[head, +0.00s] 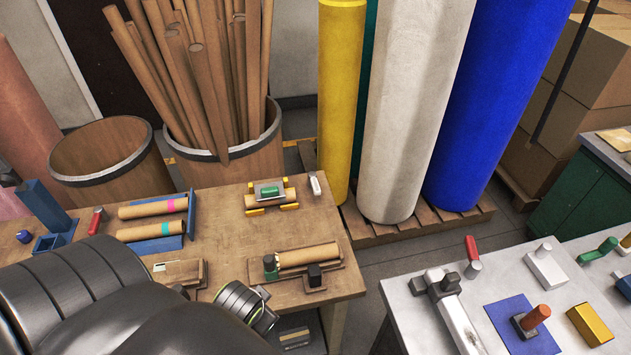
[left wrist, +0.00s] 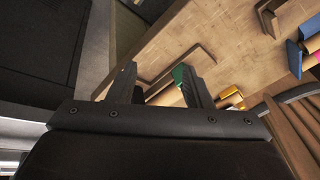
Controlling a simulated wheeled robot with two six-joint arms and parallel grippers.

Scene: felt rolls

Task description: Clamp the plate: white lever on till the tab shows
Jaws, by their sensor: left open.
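A small white lever (head: 315,184) stands at the back right corner of the wooden table. Left of it, a grey plate with a green block (head: 268,190) sits across a cardboard tube with yellow end pieces. I cannot tell whether this is the plate to clamp, and no tab can be made out. My left gripper (head: 266,308) is at the table's front edge, well in front of the lever. In the left wrist view its fingers (left wrist: 158,82) are apart with nothing held, and a green knob (left wrist: 180,75) shows behind one finger. My right gripper is out of view.
A tube in a wooden cradle (head: 308,256) lies between my left gripper and the lever. The grey table (head: 480,290) at right holds a blue plate (head: 505,312) and several fixtures. Tall rolls stand behind.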

